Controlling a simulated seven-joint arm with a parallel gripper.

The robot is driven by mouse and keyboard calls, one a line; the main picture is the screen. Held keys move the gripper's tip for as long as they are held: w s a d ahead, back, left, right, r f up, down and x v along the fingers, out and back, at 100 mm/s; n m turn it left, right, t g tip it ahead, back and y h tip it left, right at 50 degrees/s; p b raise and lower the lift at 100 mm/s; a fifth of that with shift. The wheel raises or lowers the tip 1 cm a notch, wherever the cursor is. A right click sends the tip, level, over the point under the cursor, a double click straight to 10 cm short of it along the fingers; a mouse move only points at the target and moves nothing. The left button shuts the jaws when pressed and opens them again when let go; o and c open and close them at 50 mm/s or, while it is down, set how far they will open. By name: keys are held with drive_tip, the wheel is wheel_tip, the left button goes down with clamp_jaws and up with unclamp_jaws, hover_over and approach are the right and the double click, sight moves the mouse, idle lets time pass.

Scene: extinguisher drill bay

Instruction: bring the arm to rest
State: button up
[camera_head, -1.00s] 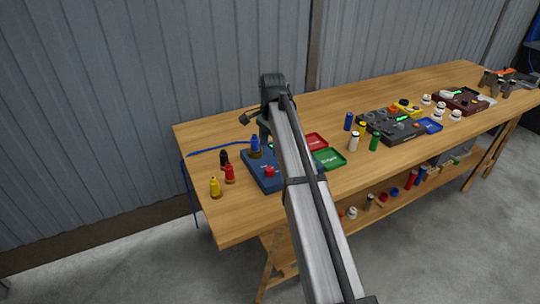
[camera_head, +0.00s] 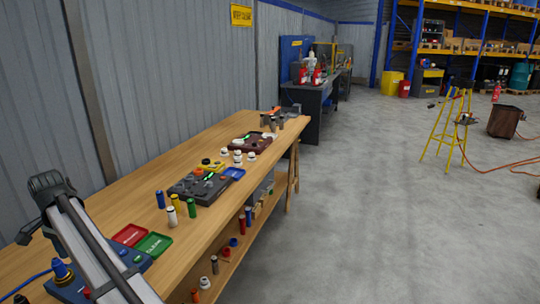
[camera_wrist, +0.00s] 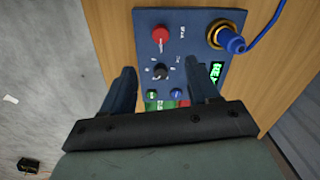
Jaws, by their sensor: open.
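My gripper (camera_wrist: 160,75) is open and empty in the wrist view. Its two dark fingers point at a blue control panel (camera_wrist: 183,48), with a black knob (camera_wrist: 160,72) showing between the fingertips, apart from them. A red knob (camera_wrist: 160,34) sits beyond. A blue plug (camera_wrist: 232,42) with a blue cord sits at a gold ring on the panel's corner. In the head view my gripper (camera_head: 32,234) is at the lower left, its fingers small. The blue plug (camera_head: 61,270) shows below it, and my arm hides part of the panel (camera_head: 133,262).
The wooden bench (camera_head: 105,185) runs along the metal wall. A red tray (camera_head: 130,235) and a green tray (camera_head: 153,245) lie beside the panel. Several small cylinders and a dark control box (camera_head: 196,189) stand farther along. Open concrete floor (camera_head: 350,210) lies to the right.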

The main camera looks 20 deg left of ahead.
drive_tip(key=w+d+f, duration=0.9)
drive_tip(key=w+d, duration=0.4)
drive_tip(key=d, duration=0.1)
drive_tip(key=w+d+f, duration=0.9)
drive_tip(key=w+d, duration=0.4)
drive_tip(key=d, duration=0.1)
drive_tip(key=w+d+f+m, duration=0.15)
drive_tip(key=d+f, duration=0.35)
drive_tip(key=d, duration=0.7)
drive_tip(key=w+d+f, duration=0.3)
drive_tip(key=d+f, duration=0.1)
drive_tip(key=d, duration=0.8)
drive_tip(key=w+d+f, duration=0.2)
drive_tip(key=d+f, duration=0.3)
drive_tip(key=d, duration=0.8)
drive_tip(key=s+d+f, duration=0.3)
drive_tip(key=s+d, duration=0.1)
drive_tip(key=d, duration=0.6)
drive_tip(key=s+d+f, duration=0.3)
drive_tip(key=s+d, duration=0.2)
drive_tip(key=d, duration=0.6)
drive_tip(key=s+f+g, duration=0.3)
drive_tip(key=s+f, duration=0.7)
drive_tip(key=s, duration=0.4)
drive_tip(key=s+f+g, duration=0.3)
drive_tip(key=s+f, duration=0.7)
drive_tip(key=s, duration=0.5)
drive_tip(key=shift+a+f+g+h, duration=0.15)
drive_tip(key=shift+g+h, duration=0.15)
drive_tip(key=shift+g, duration=0.1)
